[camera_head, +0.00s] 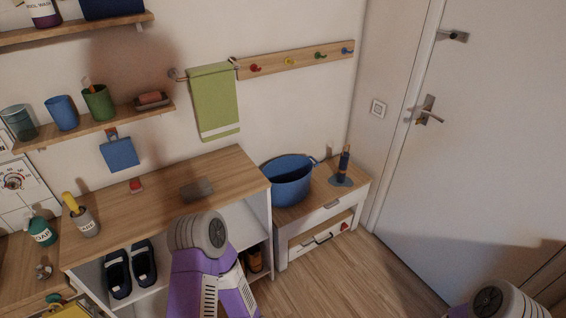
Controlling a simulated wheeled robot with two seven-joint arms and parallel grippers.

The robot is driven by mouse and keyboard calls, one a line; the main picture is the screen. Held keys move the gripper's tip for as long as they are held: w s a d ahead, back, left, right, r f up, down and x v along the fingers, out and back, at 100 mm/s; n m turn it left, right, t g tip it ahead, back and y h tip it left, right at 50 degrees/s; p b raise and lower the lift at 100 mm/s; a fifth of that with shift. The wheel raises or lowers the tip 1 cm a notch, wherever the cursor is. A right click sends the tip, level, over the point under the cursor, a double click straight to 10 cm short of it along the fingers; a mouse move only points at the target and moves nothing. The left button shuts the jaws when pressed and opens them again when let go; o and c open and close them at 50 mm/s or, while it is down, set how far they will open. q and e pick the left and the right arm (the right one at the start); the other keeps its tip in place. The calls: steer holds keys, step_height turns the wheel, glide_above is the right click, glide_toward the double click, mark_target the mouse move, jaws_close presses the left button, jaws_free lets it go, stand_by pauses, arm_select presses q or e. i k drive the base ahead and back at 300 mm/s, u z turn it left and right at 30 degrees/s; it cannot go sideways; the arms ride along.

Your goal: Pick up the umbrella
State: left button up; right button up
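A slim dark blue upright object (344,162) with an orange-brown part stands on a round blue base on the low cabinet at the right. It may be the folded umbrella, but it is too small to be sure. No other umbrella is clear to see. One of my purple and grey arms rises at the bottom middle, in front of the wooden counter, and part of the other shows at the bottom right corner. Neither gripper's fingers can be seen.
A blue pot (287,182) stands left of the slim object on the low cabinet (318,205). Dark shoes (131,268) sit below. A green towel (214,102) hangs above. Floor before the door (485,140) is clear.

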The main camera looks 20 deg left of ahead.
mark_target(344, 157)
steer(key=u, duration=0.45)
steer(key=k, duration=0.45)
steer(key=u, duration=0.1)
steer(key=i, duration=0.25)
steer(key=z, duration=1)
steer(key=i, duration=1.55)
steer(key=u, duration=0.7)
steer(key=i, duration=1.15)
steer(key=u, duration=1.25)
